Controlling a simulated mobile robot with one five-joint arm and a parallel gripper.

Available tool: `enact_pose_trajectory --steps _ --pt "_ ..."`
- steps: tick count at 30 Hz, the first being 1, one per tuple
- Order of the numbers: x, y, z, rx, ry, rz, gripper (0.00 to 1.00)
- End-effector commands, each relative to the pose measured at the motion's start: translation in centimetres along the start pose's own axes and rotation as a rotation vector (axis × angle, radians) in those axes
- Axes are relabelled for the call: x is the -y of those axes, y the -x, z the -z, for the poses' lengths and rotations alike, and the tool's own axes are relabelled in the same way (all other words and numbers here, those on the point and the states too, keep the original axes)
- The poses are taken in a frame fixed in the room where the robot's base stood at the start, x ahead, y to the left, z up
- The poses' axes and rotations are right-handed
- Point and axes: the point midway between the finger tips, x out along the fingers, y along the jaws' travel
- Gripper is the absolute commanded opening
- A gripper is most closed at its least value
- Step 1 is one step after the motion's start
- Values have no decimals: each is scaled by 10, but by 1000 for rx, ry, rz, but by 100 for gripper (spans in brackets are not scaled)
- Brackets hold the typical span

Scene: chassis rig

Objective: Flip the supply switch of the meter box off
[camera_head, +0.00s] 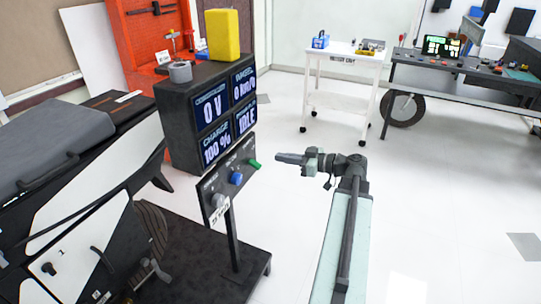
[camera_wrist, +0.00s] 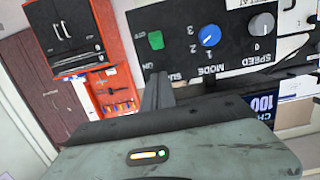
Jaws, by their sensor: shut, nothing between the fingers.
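The small dark control panel (camera_head: 229,178) stands on a post and carries a green switch (camera_head: 254,164), a blue knob (camera_head: 236,178) and a grey knob (camera_head: 219,201). The wrist view shows the panel upside down, with the green switch (camera_wrist: 156,40) beside partly covered lettering, the blue MODE knob (camera_wrist: 209,36) and the grey SPEED knob (camera_wrist: 262,24). My gripper (camera_head: 279,157) is shut and empty, just right of the green switch in the head view. Its fingers (camera_wrist: 158,80) point toward the switch, with a visible gap in the wrist view.
A display box (camera_head: 183,130) reading 0 V, 100 % and IDLE stands behind the panel, with a yellow block (camera_head: 223,36) and a grey roll (camera_head: 180,72) on top. A motorbike (camera_head: 75,190) is at left. The floor to the right is clear.

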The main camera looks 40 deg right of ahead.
Motion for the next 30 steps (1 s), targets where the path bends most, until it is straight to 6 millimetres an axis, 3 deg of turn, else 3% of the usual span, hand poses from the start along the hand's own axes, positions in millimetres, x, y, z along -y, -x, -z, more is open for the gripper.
enact_pose_trajectory --steps 3,9,30 --pt "-1 26 -12 0 -1 -4 0" --pt "0 49 -20 0 -1 -1 0" --pt "0 52 -20 0 0 1 0"
